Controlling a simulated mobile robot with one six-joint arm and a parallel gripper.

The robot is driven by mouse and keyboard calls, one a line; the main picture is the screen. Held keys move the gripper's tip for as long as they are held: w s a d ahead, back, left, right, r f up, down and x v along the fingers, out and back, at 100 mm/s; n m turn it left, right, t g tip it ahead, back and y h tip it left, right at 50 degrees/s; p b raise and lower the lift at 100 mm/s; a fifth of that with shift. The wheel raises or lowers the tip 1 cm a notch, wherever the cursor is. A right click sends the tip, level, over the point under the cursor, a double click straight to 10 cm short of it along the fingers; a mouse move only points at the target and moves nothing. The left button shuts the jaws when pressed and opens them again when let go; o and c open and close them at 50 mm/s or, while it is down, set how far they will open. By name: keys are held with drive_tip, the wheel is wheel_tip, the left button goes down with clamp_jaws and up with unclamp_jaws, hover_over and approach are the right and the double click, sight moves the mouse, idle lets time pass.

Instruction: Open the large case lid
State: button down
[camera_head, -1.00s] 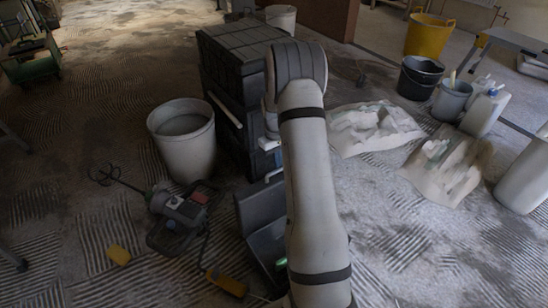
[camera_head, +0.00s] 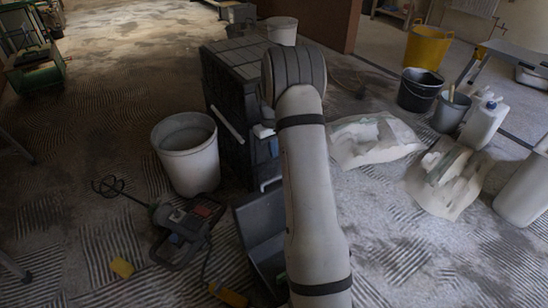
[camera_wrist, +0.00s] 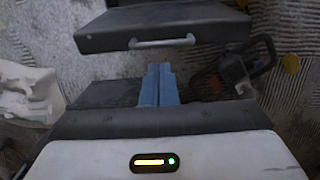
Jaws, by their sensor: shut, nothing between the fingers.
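The large case (camera_head: 235,75) is black with a ribbed top and a pale bar along its front. It stands in the middle of the head view, and its lid looks down. Just beyond the fingertips is a dark slab with a light grey handle (camera_wrist: 162,43). I cannot tell whether this slab belongs to the large case. The fingertips appear apart from the handle.
A whitish bucket (camera_head: 187,155) stands left of the case, with a mixer (camera_head: 180,235) on the floor before it. A smaller dark box (camera_head: 262,240) is close by my arm. Crumpled sacks (camera_head: 375,138), buckets and jugs lie to the right. Floor at far left is clearer.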

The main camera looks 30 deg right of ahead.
drive_tip(key=shift+r, duration=0.6)
